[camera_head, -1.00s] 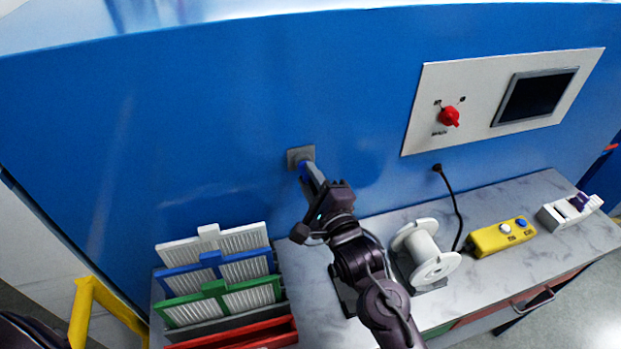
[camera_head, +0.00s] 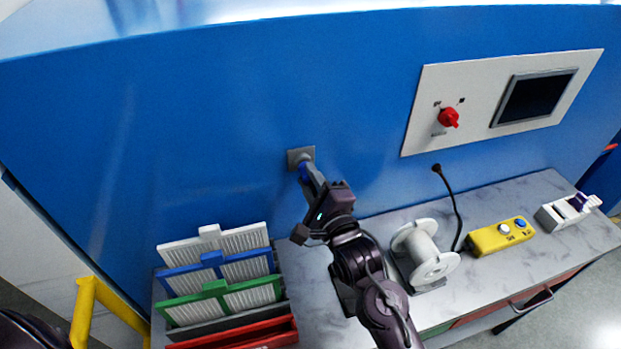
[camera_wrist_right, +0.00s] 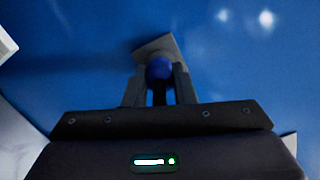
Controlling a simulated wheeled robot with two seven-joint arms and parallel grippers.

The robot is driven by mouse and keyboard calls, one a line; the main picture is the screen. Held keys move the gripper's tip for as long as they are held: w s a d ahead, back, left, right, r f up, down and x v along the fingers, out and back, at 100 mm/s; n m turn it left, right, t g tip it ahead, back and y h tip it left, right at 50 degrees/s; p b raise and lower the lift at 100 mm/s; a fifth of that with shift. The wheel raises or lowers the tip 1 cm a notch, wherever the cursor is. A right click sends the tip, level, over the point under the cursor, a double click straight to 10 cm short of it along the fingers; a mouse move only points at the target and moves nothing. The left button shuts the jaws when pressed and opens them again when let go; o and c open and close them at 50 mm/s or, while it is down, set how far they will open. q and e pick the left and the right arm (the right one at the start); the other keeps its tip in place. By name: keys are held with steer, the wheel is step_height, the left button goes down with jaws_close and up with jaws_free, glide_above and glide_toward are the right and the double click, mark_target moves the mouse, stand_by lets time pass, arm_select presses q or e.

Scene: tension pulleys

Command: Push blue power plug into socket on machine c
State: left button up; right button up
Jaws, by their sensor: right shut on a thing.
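The grey square socket (camera_head: 300,156) is on the blue machine front. My right gripper (camera_head: 307,176) is at the socket, shut on the blue power plug (camera_head: 303,171). In the right wrist view the plug (camera_wrist_right: 159,69) sits between the two fingers, and its far end is at the socket plate (camera_wrist_right: 157,47). How deep the plug sits in the socket is hidden by the plug and fingers. My left gripper is out of view; only a dark part of my body shows at the lower left.
A grey marbled worktop (camera_head: 300,285) lies below, holding filter panels (camera_head: 222,268), a white spool (camera_head: 425,254) and a yellow button box (camera_head: 502,236). A black cable (camera_head: 451,195) hangs from the machine. A control panel (camera_head: 500,100) with a red knob (camera_head: 449,118) is at upper right.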

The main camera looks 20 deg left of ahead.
steer(key=shift+w+a, duration=0.25)
steer(key=shift+w, duration=0.1)
stand_by(0.4)
steer(key=o, duration=1.1)
steer(key=shift+c, duration=0.2)
steer(key=shift+s+d+f+b, duration=0.2)
steer(key=shift+s+d+b, duration=0.1)
steer(key=shift+b, duration=0.1)
steer(key=b+v, duration=0.2)
steer(key=v, duration=0.5)
